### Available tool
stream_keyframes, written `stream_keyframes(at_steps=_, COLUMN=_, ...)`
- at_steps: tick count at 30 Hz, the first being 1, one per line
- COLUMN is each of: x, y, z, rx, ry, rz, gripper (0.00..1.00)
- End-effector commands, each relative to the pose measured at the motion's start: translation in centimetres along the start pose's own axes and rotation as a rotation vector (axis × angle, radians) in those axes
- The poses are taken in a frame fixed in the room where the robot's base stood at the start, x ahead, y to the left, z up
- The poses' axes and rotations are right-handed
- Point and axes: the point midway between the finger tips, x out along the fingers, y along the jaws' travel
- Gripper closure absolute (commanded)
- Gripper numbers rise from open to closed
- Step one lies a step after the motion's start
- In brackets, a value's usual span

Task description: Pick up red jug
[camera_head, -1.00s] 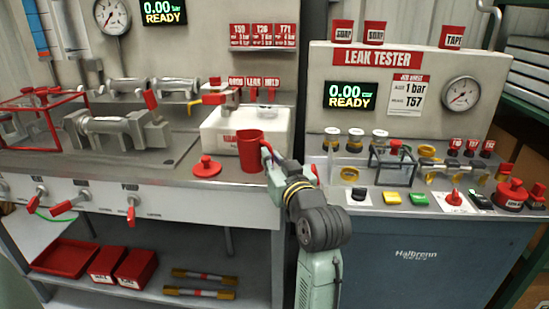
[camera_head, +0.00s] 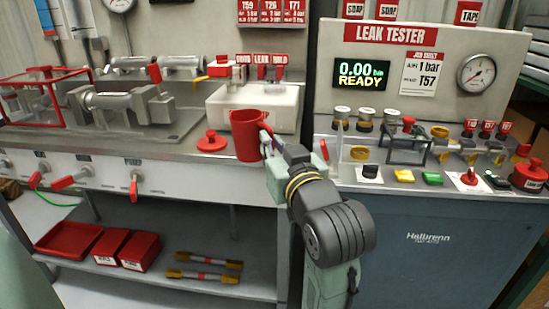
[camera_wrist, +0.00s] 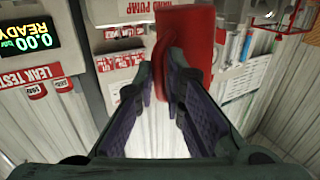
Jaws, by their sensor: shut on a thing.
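The red jug (camera_head: 246,135) is upright in the head view, at the front edge of the left bench, in front of a white box. My gripper (camera_head: 266,146) reaches it from the right and is shut on the handle side of the jug. In the wrist view the jug (camera_wrist: 185,45) fills the top middle, and its handle lies between the two fingers of my gripper (camera_wrist: 168,88). Whether the jug's base touches the bench is hard to tell.
A red lidded knob (camera_head: 212,141) sits left of the jug. The white box (camera_head: 285,108) stands behind it. The leak tester bench (camera_head: 440,200) with small caps and buttons is to the right. Red trays (camera_head: 68,238) lie on the lower shelf.

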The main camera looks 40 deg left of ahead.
Motion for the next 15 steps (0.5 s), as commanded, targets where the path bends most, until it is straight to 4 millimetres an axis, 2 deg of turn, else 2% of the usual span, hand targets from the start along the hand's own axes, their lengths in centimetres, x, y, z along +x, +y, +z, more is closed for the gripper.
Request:
stream_keyframes(at_steps=1, x=-0.1, y=-0.1, z=0.5, rx=-0.002, ry=0.005, rz=0.0, gripper=1.0)
stream_keyframes(at_steps=15, x=-1.4, y=-0.6, z=0.1, rx=0.0, ry=0.004, rz=0.004, gripper=1.0)
